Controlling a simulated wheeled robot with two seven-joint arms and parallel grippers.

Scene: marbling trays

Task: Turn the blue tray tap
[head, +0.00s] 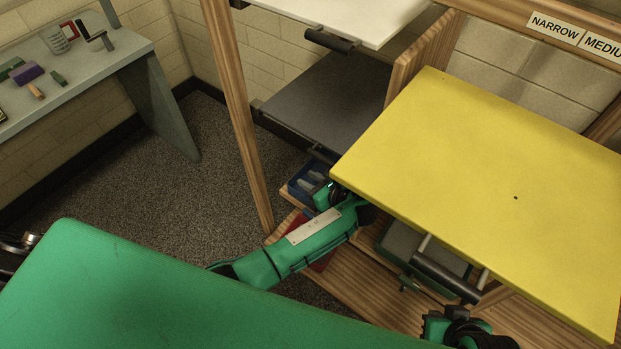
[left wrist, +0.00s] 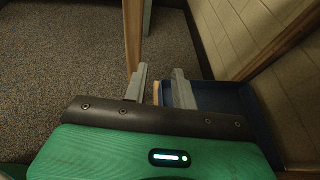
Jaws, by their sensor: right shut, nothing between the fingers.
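My left gripper (head: 309,183) is at the blue tray in the head view, with the yellow board close above. In the left wrist view my left gripper (left wrist: 160,88) is open, its two grey fingers apart, the right one overlapping the tray's near side. My right gripper (head: 465,330) is at the lower right; its fingers are hidden.
A grey shelf (head: 325,108) and white shelf (head: 350,15) stand behind. A wooden post (head: 238,110) rises beside the blue tray. The carpet (head: 170,210) at left is clear.

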